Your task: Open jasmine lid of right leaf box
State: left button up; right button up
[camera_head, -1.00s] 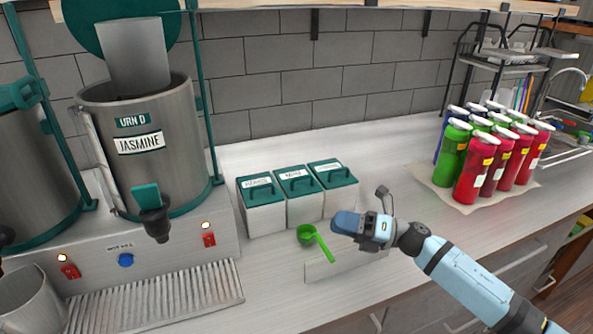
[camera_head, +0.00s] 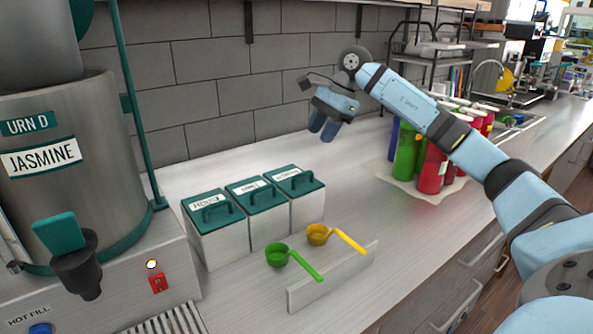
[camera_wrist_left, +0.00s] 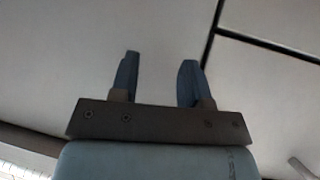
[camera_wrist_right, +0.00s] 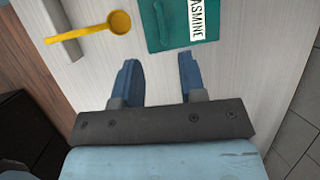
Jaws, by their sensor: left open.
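Three white boxes with green lids stand in a row on the counter. The rightmost box's jasmine lid (camera_head: 294,179) is closed and has a handle on top. This lid, with its partly cut-off "JASMINE" label, also shows at the top of the right wrist view (camera_wrist_right: 180,22). My right gripper (camera_head: 324,128) is raised above the counter, behind and to the right of that box, fingers pointing down. Its fingers (camera_wrist_right: 160,80) are apart with nothing between them. My left gripper (camera_wrist_left: 158,80) is open and empty, seen only in its own wrist view against a pale surface.
A green scoop (camera_head: 279,255) and a yellow scoop (camera_head: 318,235) rest by a low pale holder (camera_head: 330,276) in front of the boxes. The jasmine urn (camera_head: 55,130) stands left. Red and green bottles (camera_head: 432,168) stand right. A tiled wall is behind.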

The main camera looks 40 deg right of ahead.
aim_at(299, 174)
jog(key=x, duration=1.1)
jog(key=shift+w+a+f, duration=0.1)
jog(key=shift+w, duration=0.05)
grip_shut()
